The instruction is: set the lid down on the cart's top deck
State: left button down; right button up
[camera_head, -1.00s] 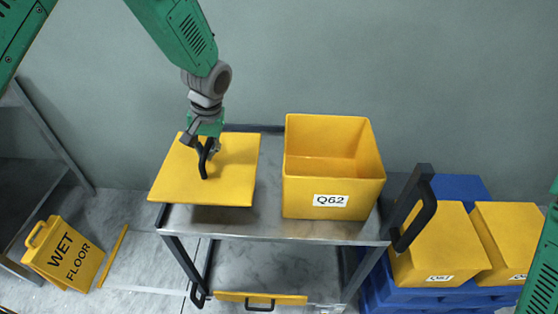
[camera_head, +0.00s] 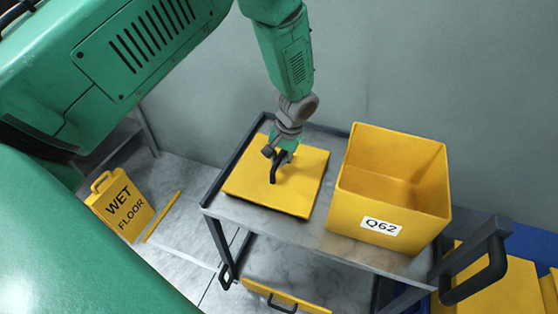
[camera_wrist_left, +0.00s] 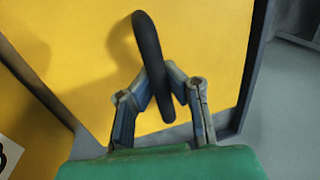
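The yellow lid (camera_head: 307,172) is level over the left part of the cart's top deck (camera_head: 290,231), at or just above the surface. A thin dark line shows under its front edge, and I cannot tell whether it touches. My left gripper (camera_head: 278,160) is above the lid, shut on its black handle. In the left wrist view the fingertips (camera_wrist_left: 160,76) close around the handle (camera_wrist_left: 149,42), with the yellow lid (camera_wrist_left: 215,50) behind. My right gripper is not in view.
An open yellow box labelled Q62 (camera_head: 386,205) stands on the deck right of the lid. The deck has a raised dark rim (camera_head: 238,155) at the left and a black push handle (camera_head: 480,275) at the right. A wet floor sign (camera_head: 122,207) stands left of the cart.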

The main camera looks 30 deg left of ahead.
aim_at(286, 171)
pick_arm(q)
jog(key=shift+w+d, duration=0.1)
jog(key=shift+d, duration=0.25)
jog(key=shift+a+f, duration=0.15)
jog(key=shift+f, duration=0.05)
jog(key=c, duration=1.9)
grip_release()
jog(key=shift+a, duration=0.2)
jog(key=shift+o, duration=0.9)
jog(key=shift+a+f, duration=0.15)
jog(key=shift+a, duration=0.15)
jog(key=shift+d+r, duration=0.25)
jog(key=shift+r, duration=0.1)
notch_tip(286, 171, up, 12)
jog(key=d, duration=0.2)
jog(key=shift+w+d+f+p, duration=0.15)
jog(key=shift+w+f+p, duration=0.05)
jog(key=shift+f+p, duration=0.1)
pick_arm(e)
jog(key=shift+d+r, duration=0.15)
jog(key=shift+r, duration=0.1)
pick_arm(q)
jog(key=shift+d, duration=0.1)
